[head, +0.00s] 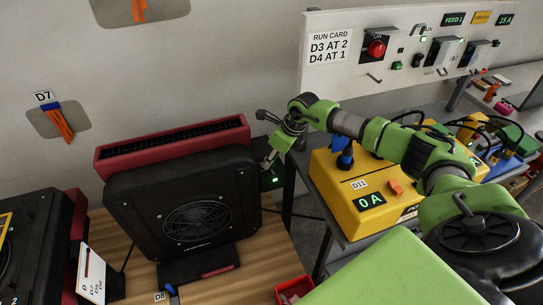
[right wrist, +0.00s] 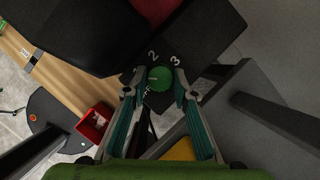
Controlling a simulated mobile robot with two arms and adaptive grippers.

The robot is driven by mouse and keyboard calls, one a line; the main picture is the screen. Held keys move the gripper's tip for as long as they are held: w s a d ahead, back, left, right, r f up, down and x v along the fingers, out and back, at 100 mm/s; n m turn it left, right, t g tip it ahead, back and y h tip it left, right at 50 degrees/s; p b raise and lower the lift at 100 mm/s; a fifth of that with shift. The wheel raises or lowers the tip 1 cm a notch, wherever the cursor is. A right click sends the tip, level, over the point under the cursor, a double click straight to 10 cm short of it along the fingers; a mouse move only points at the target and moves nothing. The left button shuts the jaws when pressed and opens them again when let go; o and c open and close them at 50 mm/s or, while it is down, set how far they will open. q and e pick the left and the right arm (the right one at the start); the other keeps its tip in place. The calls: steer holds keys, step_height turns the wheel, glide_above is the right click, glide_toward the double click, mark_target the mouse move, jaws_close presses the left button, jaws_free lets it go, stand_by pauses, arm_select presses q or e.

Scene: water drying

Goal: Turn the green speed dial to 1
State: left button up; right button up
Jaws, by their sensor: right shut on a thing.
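The green speed dial (right wrist: 159,78) sits on a black housing behind the black blower (head: 190,205). In the right wrist view the white numerals 2 and 3 show beside it. A pale mark on the dial points toward the picture's left. No numeral 1 is readable; the left finger covers part of that side. My right gripper (right wrist: 158,88) has its two fingers on opposite sides of the dial, shut on it. In the head view this gripper (head: 268,163) reaches down at the blower's right edge, and the dial cannot be made out. My left gripper is not in view.
A yellow power box (head: 365,210) reading 0 A stands right of the blower. A red bin (head: 292,288) is at the front. A panel (head: 340,75) with a run card, D3 at 2 and D4 at 1, stands behind. Another dark blower (head: 35,235) is at left.

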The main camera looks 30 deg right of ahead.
steer(key=shift+m+h, duration=0.4)
steer(key=shift+m, duration=0.6)
steer(key=o, duration=1.1)
steer(key=shift+r, duration=0.1)
steer(key=v, duration=1.1)
steer(key=shift+s+r, duration=0.3)
steer(key=shift+d, duration=0.1)
